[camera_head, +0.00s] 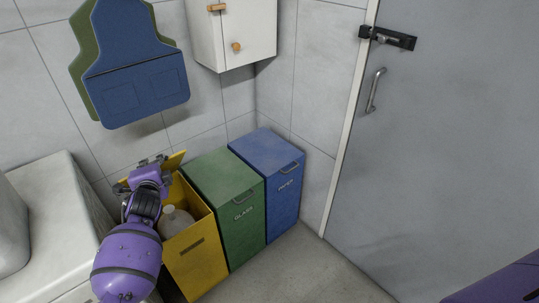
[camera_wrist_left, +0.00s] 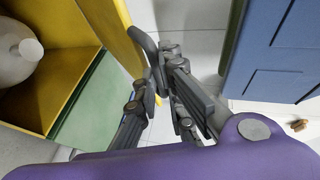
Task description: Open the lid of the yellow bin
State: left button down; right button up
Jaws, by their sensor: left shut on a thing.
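The yellow bin (camera_head: 196,266) stands at the left end of a row of bins. Its lid (camera_head: 177,160) is raised at the back, so the inside is open to view. A pale, rounded bottle (camera_head: 175,220) is inside; it also shows in the left wrist view (camera_wrist_left: 20,55). My left gripper (camera_head: 142,174) is at the raised lid, shut on it. In the left wrist view the dark fingers (camera_wrist_left: 160,82) are beside the yellow lid (camera_wrist_left: 108,25), near a grey handle-like bar (camera_wrist_left: 145,45). The exact contact is partly hidden. My right gripper is out of view.
A green bin (camera_head: 240,225) and a blue bin (camera_head: 283,195) stand closed to the right. A white counter (camera_head: 60,215) is on the left. Blue and green aprons (camera_head: 137,75) hang above, beside a white cabinet (camera_head: 238,35). A grey door (camera_head: 440,150) and clear floor (camera_head: 310,275) are at right.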

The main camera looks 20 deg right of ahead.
pick_arm(q)
jog(key=shift+g, duration=0.4)
jog(key=w+r, duration=0.1)
jog(key=w+a+r+p, duration=0.1)
jog(key=w+r, duration=0.1)
jog(key=shift+r, duration=0.3)
jog(key=w+a+r+b, duration=0.1)
jog(key=w+a+r, duration=0.1)
jog(key=w, duration=0.5)
jog(key=shift+w+a+r+b, duration=0.15)
jog(key=shift+r+b, duration=0.15)
jog(key=shift+r, duration=0.25)
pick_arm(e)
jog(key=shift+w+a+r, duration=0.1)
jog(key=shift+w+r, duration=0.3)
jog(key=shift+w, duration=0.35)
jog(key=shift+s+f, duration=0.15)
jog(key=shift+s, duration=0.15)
pick_arm(q)
jog(key=c, duration=2.1)
grip_release()
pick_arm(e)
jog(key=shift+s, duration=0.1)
pick_arm(q)
jog(key=shift+s+f, duration=0.1)
jog(key=shift+s, duration=0.15)
